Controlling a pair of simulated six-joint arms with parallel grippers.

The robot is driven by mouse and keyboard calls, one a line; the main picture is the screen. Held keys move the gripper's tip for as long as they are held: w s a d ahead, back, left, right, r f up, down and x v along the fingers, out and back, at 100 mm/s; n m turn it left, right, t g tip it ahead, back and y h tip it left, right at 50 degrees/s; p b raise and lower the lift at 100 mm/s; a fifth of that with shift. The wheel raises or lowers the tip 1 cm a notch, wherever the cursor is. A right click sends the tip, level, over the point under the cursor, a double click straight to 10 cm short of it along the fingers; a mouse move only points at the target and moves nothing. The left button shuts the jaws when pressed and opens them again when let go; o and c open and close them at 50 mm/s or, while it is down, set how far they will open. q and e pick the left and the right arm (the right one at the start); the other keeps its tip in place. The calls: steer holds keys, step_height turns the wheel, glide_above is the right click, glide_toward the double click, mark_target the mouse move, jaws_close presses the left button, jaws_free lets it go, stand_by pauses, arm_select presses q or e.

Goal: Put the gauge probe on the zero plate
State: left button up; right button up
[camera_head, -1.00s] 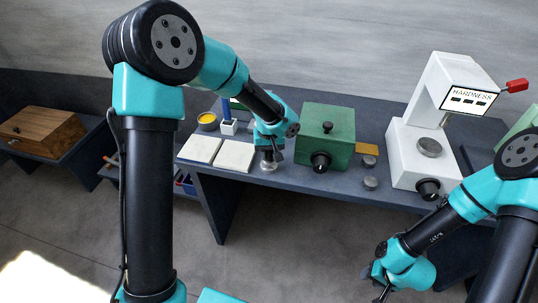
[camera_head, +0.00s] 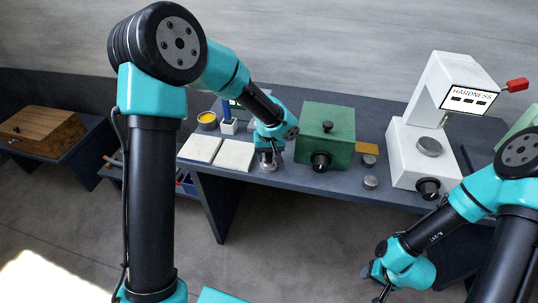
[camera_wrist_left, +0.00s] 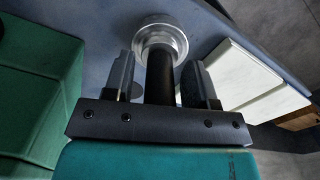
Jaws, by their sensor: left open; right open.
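My left gripper (camera_head: 268,157) points down over the bench, just left of the green box. Its fingers are open, and in the left wrist view they (camera_wrist_left: 160,82) stand either side of a black upright cylinder (camera_wrist_left: 160,75), apparently the gauge probe. The cylinder's far end meets a round, stepped metal disc (camera_wrist_left: 160,38), which shows in the head view (camera_head: 268,168) below the fingers. I cannot tell whether this disc is the zero plate or part of the probe. My right gripper (camera_head: 380,287) is open and empty, low at the right, away from the bench.
Two white tiles (camera_head: 234,156) lie left of the gripper, with a blue-and-white stand (camera_head: 229,123) and yellow-topped pot (camera_head: 207,121) behind. The green box (camera_head: 325,140) is close on the right. Small metal discs (camera_head: 370,182) and a white hardness tester (camera_head: 412,154) stand further right.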

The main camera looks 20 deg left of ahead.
arm_select(q)
steer(key=shift+r, duration=0.1)
step_height(320, 180, up, 12)
steer(key=shift+r, duration=0.1)
stand_by(0.4)
stand_by(1.3)
